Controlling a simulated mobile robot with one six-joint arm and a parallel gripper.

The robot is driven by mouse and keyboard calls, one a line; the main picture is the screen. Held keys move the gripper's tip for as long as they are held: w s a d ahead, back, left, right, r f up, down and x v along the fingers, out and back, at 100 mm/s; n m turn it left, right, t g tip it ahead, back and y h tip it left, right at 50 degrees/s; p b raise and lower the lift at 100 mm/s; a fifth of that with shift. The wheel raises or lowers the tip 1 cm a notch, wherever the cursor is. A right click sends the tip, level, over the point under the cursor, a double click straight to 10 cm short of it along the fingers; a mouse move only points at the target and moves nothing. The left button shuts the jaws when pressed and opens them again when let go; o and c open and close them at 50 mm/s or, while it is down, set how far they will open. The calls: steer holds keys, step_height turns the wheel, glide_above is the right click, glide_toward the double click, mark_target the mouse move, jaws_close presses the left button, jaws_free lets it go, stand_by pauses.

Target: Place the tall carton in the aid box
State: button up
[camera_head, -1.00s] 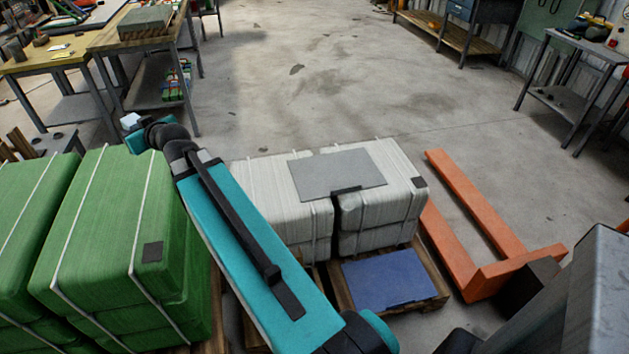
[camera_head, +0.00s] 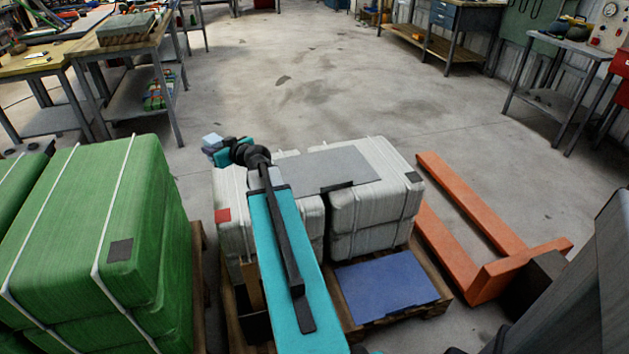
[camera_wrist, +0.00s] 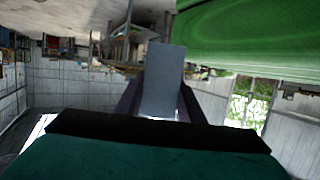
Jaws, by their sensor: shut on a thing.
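A tall pale blue-grey carton (camera_wrist: 165,70) stands out between the two dark fingers of my gripper (camera_wrist: 160,92) in the wrist view. In the head view my gripper (camera_head: 216,151) is small and partly hidden by my arm, and the carton's pale end (camera_head: 211,139) shows at its tip. My gripper is shut on the carton and appears near the far left corner of the white bales. I cannot clearly identify the aid box. A red box (camera_head: 622,62) is cut off at the right edge of the head view.
White strapped bales (camera_head: 375,205) carry a grey sheet (camera_head: 325,173). Green bales (camera_head: 95,240) stand at left. A blue sheet (camera_head: 387,284) lies on the pallet in front. An orange pallet truck (camera_head: 470,215) is at right. Benches line both sides, with clear floor (camera_head: 340,90) between.

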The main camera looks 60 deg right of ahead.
steer(key=s+d+f+m+h+b, duration=0.1)
steer(key=s+d+f+b, duration=0.9)
steer(key=s+d+f, duration=0.4)
steer(key=d+f, duration=0.3)
steer(key=d, duration=0.2)
steer(key=shift+s+d+m+h+b, duration=0.2)
steer(key=shift+m+h+b, duration=0.1)
steer(key=shift+b, duration=0.1)
steer(key=shift+w, duration=0.1)
steer(key=shift+g, duration=0.3)
steer(key=r+x, duration=0.1)
steer(key=x, duration=0.4)
steer(key=w+a+r+x, duration=0.1)
steer(key=x, duration=0.4)
steer(key=r+x, duration=0.1)
steer(key=x, duration=0.4)
steer(key=shift+w+a, duration=0.2)
steer(key=shift+w, duration=0.25)
steer(key=shift+f+b, duration=0.35)
steer(key=shift+f, duration=1.35)
steer(key=shift+f, duration=0.2)
